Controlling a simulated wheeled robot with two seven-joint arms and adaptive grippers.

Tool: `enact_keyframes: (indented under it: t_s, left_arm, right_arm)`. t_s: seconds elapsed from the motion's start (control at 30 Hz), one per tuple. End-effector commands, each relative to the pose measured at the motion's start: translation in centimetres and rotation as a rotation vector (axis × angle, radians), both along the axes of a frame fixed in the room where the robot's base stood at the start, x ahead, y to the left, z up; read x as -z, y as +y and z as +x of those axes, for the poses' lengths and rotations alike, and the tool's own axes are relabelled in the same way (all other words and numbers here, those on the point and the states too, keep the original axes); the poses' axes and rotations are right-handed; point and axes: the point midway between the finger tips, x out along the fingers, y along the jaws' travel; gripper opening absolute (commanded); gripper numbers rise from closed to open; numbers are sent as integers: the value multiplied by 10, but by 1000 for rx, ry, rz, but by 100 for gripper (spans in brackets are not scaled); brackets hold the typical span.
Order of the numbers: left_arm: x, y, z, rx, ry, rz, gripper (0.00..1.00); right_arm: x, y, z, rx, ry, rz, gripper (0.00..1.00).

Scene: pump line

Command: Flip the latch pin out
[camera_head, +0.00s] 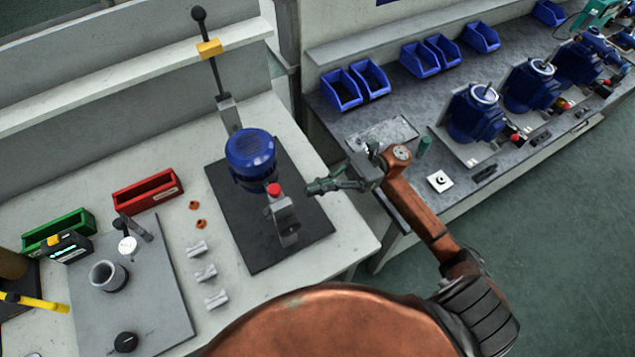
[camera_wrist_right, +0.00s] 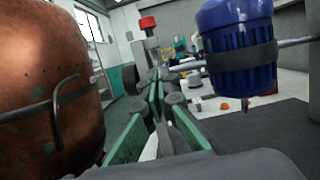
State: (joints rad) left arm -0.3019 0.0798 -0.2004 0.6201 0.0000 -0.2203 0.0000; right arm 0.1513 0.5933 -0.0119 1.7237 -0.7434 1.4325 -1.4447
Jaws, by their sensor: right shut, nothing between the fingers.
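The blue motor (camera_head: 250,158) stands upright on a black mat, and it also shows at the upper right of the right wrist view (camera_wrist_right: 238,55). Beside it is a grey bracket (camera_head: 284,222) with a red knob (camera_head: 274,189); the knob shows on its post in the wrist view (camera_wrist_right: 147,22). I cannot single out the latch pin for certain; a thin grey rod (camera_wrist_right: 188,65) shows beside the motor. My right gripper (camera_head: 311,188) is shut and empty, right of the red knob and apart from it. Its green fingers (camera_wrist_right: 158,98) point toward the bracket. My left gripper is out of view.
Orange pieces (camera_head: 200,223) and grey blocks (camera_head: 205,273) lie left of the black mat (camera_head: 308,228). Red (camera_head: 147,191) and green (camera_head: 58,230) bins stand farther left. The mat's right side is clear.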

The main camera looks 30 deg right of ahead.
Motion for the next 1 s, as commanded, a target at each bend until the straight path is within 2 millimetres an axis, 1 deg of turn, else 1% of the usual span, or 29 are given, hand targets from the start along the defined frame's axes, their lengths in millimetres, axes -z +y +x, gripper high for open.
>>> enact_keyframes:
  t_s: [0.03, 0.2, 0.3, 0.33, 0.43, 0.6, 0.73, 1.0]
  left_arm:
    - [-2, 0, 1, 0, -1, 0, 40]
    - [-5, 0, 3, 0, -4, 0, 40]
    - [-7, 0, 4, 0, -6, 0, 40]
    - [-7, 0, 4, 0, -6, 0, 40]
    - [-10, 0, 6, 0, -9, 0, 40]
    - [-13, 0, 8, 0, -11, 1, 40]
    - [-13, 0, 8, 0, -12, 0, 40]
    - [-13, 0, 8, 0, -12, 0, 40]
  right_arm:
    - [-4, 11, -1, -3, -3, 2, 0]
    - [-14, 45, -3, -1, -3, 3, 0]
    - [-18, 64, -3, 0, -2, 2, 0]
    - [-20, 67, -4, 0, -3, 2, 0]
    - [-38, 65, -3, 1, -4, -1, 0]
    - [-52, 65, -3, 0, 0, 0, 0]
    - [-56, 65, -3, 1, 1, 0, 0]
    - [-56, 64, -3, 1, 1, 1, 0]
